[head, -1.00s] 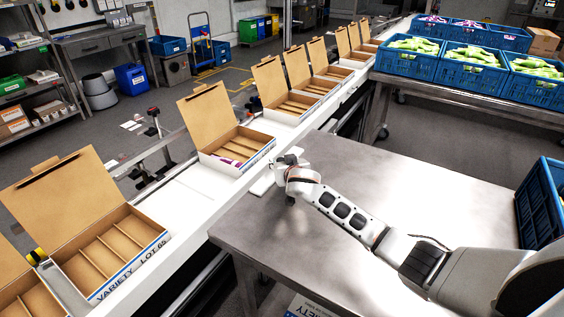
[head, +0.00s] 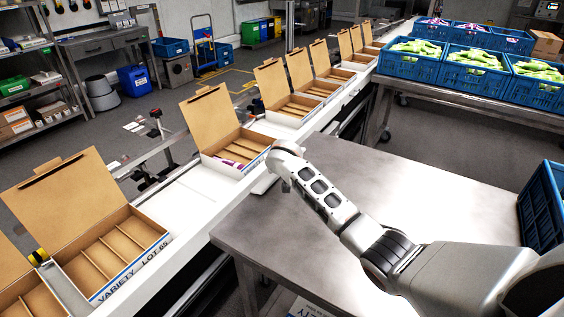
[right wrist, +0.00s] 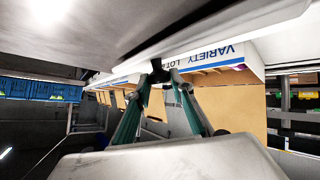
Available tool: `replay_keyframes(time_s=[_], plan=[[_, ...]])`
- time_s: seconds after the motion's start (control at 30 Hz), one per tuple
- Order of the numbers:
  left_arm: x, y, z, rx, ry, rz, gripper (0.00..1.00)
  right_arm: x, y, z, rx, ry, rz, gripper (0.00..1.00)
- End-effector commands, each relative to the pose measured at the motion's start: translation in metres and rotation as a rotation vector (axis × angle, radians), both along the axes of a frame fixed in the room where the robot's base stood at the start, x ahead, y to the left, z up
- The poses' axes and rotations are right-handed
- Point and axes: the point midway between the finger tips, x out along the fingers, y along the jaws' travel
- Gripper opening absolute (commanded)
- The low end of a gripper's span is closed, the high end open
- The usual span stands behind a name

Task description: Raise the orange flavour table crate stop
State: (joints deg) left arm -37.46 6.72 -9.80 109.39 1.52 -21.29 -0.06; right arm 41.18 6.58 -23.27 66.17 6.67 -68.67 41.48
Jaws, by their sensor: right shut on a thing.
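My right arm reaches from the lower right over the steel table (head: 400,190) to its far left corner at the conveyor edge. In the head view the arm's own wrist hides the right gripper. In the right wrist view, tilted upside down, the gripper's teal fingers (right wrist: 158,78) close together on a small dark part (right wrist: 156,66) just beside the conveyor's light edge. Its full shape is hidden, and I cannot tell for sure that it is the crate stop. My left gripper is not in view.
An open carton (head: 237,150) with a purple item stands on the conveyor (head: 190,205) close to my right wrist. More open cartons line it. A blue crate (head: 540,205) stands at the table's right edge. Crates of green packs (head: 410,67) stand behind. The tabletop's middle is clear.

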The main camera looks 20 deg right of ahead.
Motion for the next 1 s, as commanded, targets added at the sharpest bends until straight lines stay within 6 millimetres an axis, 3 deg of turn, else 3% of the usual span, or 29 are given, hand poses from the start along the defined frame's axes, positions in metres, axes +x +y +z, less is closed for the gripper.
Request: replay_keyframes(time_s=[0.4, 1.0], plan=[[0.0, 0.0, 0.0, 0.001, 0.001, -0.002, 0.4, 0.011, 0.01, 0.005, -0.133, 0.172, 0.002, 0.01], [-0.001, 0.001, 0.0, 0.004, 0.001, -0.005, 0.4, 0.013, 0.011, 0.005, -0.162, 0.207, 0.0, 0.01]])
